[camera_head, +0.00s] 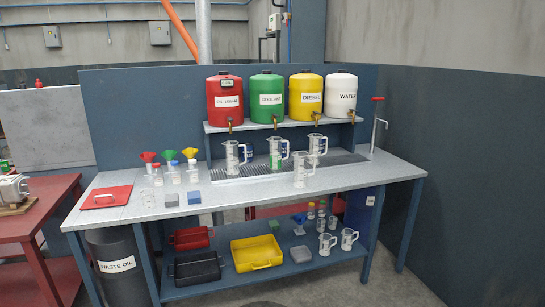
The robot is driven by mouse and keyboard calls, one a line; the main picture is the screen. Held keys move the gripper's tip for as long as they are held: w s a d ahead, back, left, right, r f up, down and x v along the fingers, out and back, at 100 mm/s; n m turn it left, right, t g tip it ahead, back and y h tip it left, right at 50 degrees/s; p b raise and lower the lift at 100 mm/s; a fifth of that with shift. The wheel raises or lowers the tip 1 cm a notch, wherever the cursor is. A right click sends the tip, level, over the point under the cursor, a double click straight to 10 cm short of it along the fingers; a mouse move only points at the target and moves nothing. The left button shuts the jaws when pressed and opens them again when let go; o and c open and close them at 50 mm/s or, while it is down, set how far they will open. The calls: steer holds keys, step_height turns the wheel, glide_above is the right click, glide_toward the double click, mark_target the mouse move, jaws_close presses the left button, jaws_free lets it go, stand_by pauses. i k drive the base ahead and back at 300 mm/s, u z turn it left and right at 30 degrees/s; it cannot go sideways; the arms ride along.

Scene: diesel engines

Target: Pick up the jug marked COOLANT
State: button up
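Several clear jugs stand on the workbench. One jug (232,158) is below the red tank, one (274,153) is below the green tank, one (316,148) is to the right near the yellow tank, and one (300,170) is nearer the front. Some have small coloured marks, too small to read, so I cannot tell which is marked COOLANT. The green tank (266,86) on the raised shelf is labelled COOLANT. My gripper is not in view.
Red (225,84), yellow (306,82) and white (342,79) tanks flank the green one. Bottles with coloured funnels (171,158) and a red tray (106,197) are at the bench's left. The lower shelf (205,287) holds trays and more jugs. A waste oil bin (118,279) stands front left.

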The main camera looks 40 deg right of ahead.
mark_target(275, 142)
steer(key=z, duration=0.1)
steer(key=i, duration=0.95)
steer(key=u, duration=0.05)
